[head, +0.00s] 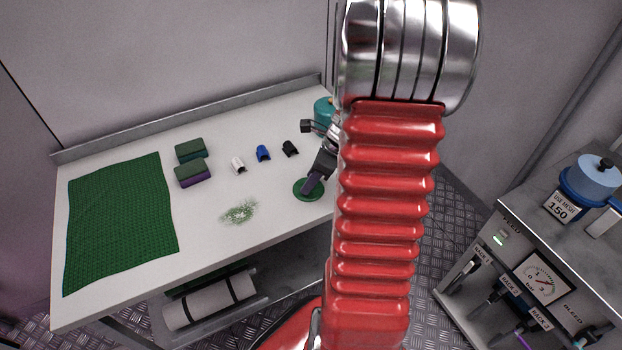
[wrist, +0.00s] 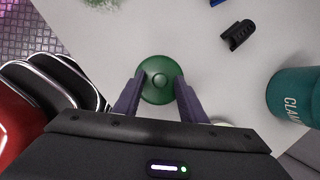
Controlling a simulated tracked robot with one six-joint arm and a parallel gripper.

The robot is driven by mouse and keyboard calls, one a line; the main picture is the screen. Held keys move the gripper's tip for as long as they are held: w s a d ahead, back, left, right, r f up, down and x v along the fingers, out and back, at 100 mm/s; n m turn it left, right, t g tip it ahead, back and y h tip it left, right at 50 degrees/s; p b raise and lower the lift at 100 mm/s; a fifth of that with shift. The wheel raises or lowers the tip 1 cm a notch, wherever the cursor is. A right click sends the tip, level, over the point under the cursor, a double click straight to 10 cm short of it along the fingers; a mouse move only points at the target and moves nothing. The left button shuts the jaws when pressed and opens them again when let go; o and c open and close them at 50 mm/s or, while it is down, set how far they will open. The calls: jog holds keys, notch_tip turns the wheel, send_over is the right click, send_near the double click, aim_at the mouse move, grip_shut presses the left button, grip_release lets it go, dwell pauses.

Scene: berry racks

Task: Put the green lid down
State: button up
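The green lid (head: 305,192) is a round disc with a small raised knob, near the front right of the white table. It appears to lie flat on the table top. In the wrist view, the lid (wrist: 158,82) shows between the fingers of my gripper (wrist: 159,77). The fingers are spread wide, one on each side of the knob and clear of it, overlapping the lid's edges in the picture. I cannot tell whether they touch its rim. In the head view my gripper (head: 312,184) is low over the lid, and my red arm hides part of the table's right side.
A teal canister (wrist: 296,95) stands to the right, with a black clip (wrist: 238,35) behind the lid. Blue (head: 263,153) and white (head: 238,165) clips, two green-topped blocks (head: 192,173), herb sprigs (head: 240,212) and a green mesh (head: 120,220) lie left. Table stands bare between.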

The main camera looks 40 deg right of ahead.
jog(key=v, duration=1.2)
dwell(0.5)
jog(key=w+a+r+n+h, duration=0.1)
jog(key=a+r+n, duration=0.2)
jog(key=a+n, duration=0.45)
jog(key=a+r+n, duration=0.3)
jog(key=a+n, duration=0.3)
jog(key=a, duration=0.3)
jog(key=s+a+r+n+t, duration=0.1)
jog(key=s+a+r+n, duration=0.1)
jog(key=a+n, duration=0.4)
jog(key=s+a+r+n+h, duration=0.1)
jog(key=s+a+r+n, duration=0.1)
jog(key=s+a+n, duration=0.2)
jog(key=a+n, duration=0.3)
jog(key=n, duration=0.3)
jog(key=shift+s+a+n+t, duration=0.25)
jog(key=shift+a+n+t, duration=0.05)
jog(key=shift+n+t, duration=0.1)
jog(key=shift+r, duration=0.1)
jog(key=shift+c, duration=0.2)
